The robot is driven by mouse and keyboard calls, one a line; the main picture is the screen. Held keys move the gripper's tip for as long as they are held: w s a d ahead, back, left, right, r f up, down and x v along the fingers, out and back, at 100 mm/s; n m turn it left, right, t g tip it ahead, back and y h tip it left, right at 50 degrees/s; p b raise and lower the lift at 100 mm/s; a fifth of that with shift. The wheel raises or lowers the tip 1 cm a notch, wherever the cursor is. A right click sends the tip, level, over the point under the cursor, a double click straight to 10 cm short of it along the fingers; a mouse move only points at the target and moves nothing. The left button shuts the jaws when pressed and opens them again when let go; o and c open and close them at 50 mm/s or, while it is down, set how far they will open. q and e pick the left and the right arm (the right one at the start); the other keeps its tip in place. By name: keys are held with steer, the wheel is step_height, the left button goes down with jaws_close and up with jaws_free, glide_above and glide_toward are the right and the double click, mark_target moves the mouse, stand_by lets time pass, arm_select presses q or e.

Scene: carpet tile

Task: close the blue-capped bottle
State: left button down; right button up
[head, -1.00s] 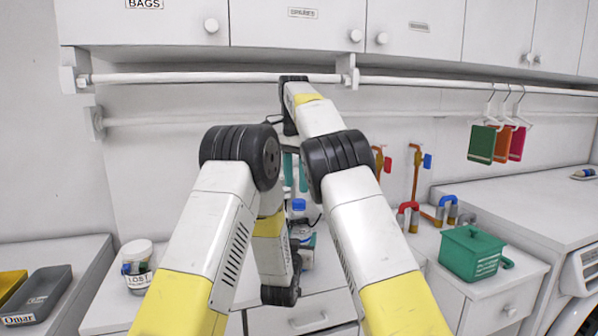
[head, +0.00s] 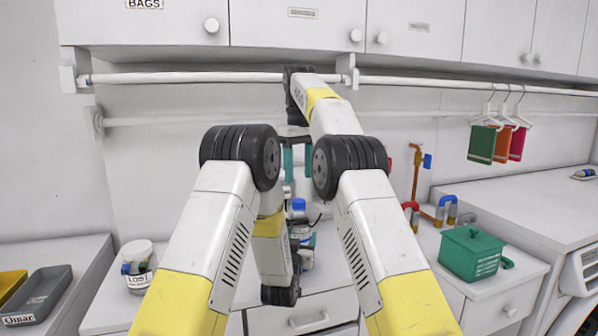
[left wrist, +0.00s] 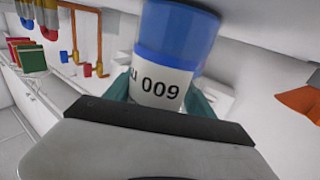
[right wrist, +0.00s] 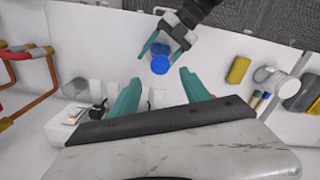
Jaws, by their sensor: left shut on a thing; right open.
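The blue-capped bottle (head: 299,205) stands upright over the counter, partly hidden by my arms in the head view. In the left wrist view the bottle (left wrist: 165,60) shows a white label reading 009 below a blue upper part. My left gripper (right wrist: 165,44) is shut on the bottle from the side. In the right wrist view the blue cap (right wrist: 160,66) shows from above; I cannot tell how tight it sits. My right gripper (head: 298,160) is above the bottle, fingers down. Its teal fingers are open and empty in the right wrist view (right wrist: 160,92), apart from the cap.
A jar labelled LOST (head: 137,268) and a grey tray (head: 36,294) are at the left. A green box (head: 472,252) and upright pipes (head: 417,175) are at the right. A white rail (head: 215,78) runs behind my right arm, under the cabinets.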

mark_target(299, 201)
stand_by(0.3)
steer(key=shift+f, duration=4)
steer(key=shift+c, duration=0.4)
jaws_close()
steer(key=shift+m, duration=0.9)
steer(key=shift+o, duration=1.1)
jaws_free()
steer(key=shift+r, duration=0.1)
steer(key=shift+r, duration=3.65)
